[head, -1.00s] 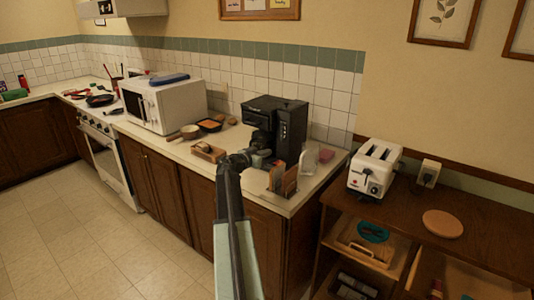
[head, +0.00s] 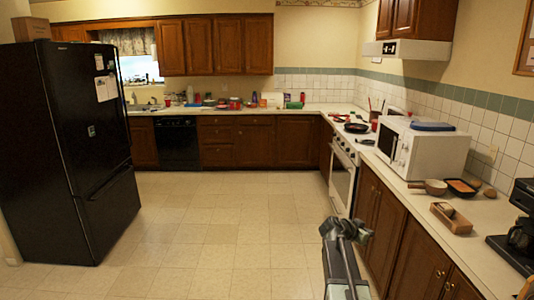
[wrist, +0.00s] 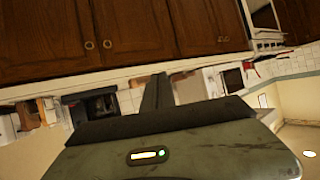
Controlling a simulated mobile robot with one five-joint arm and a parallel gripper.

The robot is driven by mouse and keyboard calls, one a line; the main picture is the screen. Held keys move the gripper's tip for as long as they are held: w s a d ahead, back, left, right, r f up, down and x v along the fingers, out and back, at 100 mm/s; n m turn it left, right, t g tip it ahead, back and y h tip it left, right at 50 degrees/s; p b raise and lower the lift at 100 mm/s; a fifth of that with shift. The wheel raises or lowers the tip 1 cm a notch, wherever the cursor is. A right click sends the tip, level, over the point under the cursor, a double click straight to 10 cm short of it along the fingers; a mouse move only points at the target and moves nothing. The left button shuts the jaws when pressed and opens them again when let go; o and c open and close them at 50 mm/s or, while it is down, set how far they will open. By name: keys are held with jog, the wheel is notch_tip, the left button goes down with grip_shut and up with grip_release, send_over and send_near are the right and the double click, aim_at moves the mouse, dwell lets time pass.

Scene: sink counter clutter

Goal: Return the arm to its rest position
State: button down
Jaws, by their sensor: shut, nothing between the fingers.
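My gripper (head: 345,230) is at the lower middle right of the head view, at the end of my arm. It appears in front of the tiled floor, left of the right-hand counter's cabinets. It looks shut and empty. In the wrist view, the dark shut fingers (wrist: 157,95) point up the picture, with brown cabinet doors (wrist: 140,35) beyond them. Nothing is held, and no object touches the fingers in either view.
The right-hand counter (head: 425,192) carries a white microwave (head: 425,150), a wooden box (head: 450,217) and a black coffee maker (head: 520,220). A white stove (head: 343,175) stands farther back. A black fridge (head: 75,150) is at left. The floor (head: 220,225) between is clear.

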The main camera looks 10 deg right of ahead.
jog(key=a+f+n+y, duration=0.1)
jog(key=a+f+y, duration=0.1)
jog(key=a, duration=0.6)
jog(key=a+f+n+y, duration=0.1)
jog(key=a+f+n, duration=0.15)
jog(key=a, duration=0.45)
jog(key=s+a+f+n+g+y, duration=0.1)
jog(key=s+a+f+n+y, duration=0.1)
jog(key=s+a, duration=0.3)
jog(key=s+a+f+n+g+y, duration=0.1)
jog(key=s+a+f+n+y, duration=0.2)
jog(key=a, duration=0.9)
jog(key=s+a+f+n+g+y, duration=0.2)
jog(key=s+a+f+n+y, duration=0.1)
jog(key=s+a+n, duration=0.3)
jog(key=s+a, duration=0.2)
jog(key=a, duration=0.1)
jog(key=shift+s+f+y, duration=0.15)
jog(key=shift+y, duration=0.15)
